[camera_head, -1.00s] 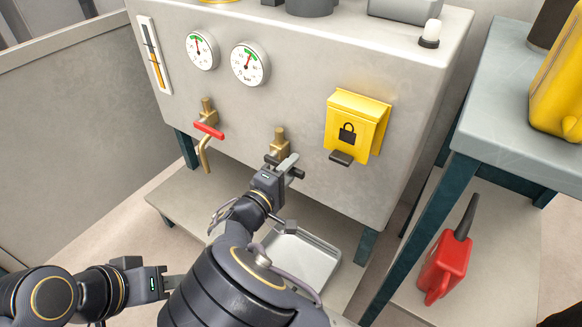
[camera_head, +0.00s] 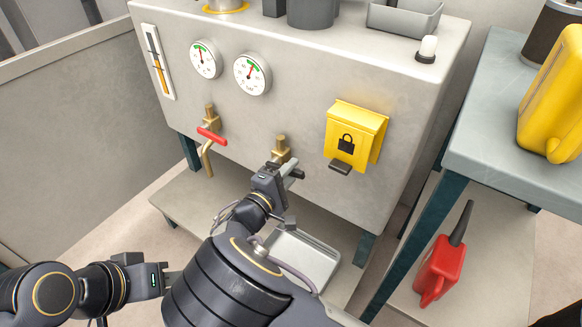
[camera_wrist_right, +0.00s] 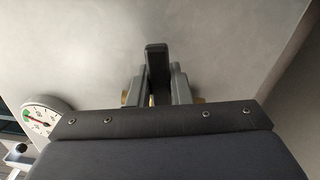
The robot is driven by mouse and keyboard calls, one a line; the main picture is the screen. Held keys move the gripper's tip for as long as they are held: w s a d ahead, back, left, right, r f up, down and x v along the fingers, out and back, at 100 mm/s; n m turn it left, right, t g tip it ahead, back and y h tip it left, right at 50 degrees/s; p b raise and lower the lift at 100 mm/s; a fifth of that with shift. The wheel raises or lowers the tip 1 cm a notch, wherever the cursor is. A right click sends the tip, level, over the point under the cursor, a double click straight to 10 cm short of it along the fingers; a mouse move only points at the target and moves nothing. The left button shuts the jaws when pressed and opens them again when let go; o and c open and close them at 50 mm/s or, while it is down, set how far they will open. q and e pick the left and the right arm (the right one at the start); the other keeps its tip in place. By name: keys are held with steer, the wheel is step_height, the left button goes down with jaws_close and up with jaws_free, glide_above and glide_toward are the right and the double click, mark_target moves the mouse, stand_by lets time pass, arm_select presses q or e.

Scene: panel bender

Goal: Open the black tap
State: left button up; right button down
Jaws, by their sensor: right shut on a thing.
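The black tap (camera_head: 281,147) has a brass body on the front of the grey machine, with a dark handle just below it. My right gripper (camera_head: 287,168) is at this tap, shut on its handle. In the right wrist view the black handle (camera_wrist_right: 157,64) stands upright between the two grey fingers (camera_wrist_right: 157,88), with bits of brass showing on either side. The tap's lower part is hidden behind my gripper. My left gripper (camera_head: 172,283) is low at the left, apart from the machine; its fingertips are partly hidden behind my right arm.
A red-handled brass tap (camera_head: 211,136) is left of the black tap. A yellow lock box (camera_head: 355,135) is to its right. Two gauges (camera_head: 252,74) sit above. A metal tray (camera_head: 303,258) lies on the shelf below. A side table (camera_head: 500,130) stands at the right.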

mark_target(277, 139)
steer(key=r+n+p, duration=0.1)
steer(key=n+p, duration=0.1)
steer(key=p, duration=0.1)
steer(key=w+a+r+n+p, duration=0.1)
steer(key=n+p, duration=0.2)
steer(key=a+r+n+p, duration=0.1)
steer(key=r+n+p, duration=0.1)
steer(key=n+p, duration=0.1)
steer(key=shift+w+r, duration=0.1)
steer(key=shift+w, duration=0.1)
steer(key=shift+w+a+r+n+p, duration=0.1)
steer(key=shift+r+n+p, duration=0.05)
steer(key=shift+n+p, duration=0.4)
steer(key=n, duration=0.1)
steer(key=p, duration=0.1)
steer(key=a+n+p, duration=0.1)
steer(key=shift+w+r+n, duration=0.25)
steer(key=shift+w+n, duration=0.1)
steer(key=shift+w+a+n+p, duration=0.3)
steer(key=shift+a+n+p, duration=0.2)
steer(key=shift+n, duration=0.45)
steer(key=shift+w+a+n+p, duration=0.25)
steer(key=shift+a+n+p, duration=0.25)
steer(key=shift+n, duration=0.45)
steer(key=shift+d, duration=0.1)
steer(key=c, duration=1.3)
jaws_free()
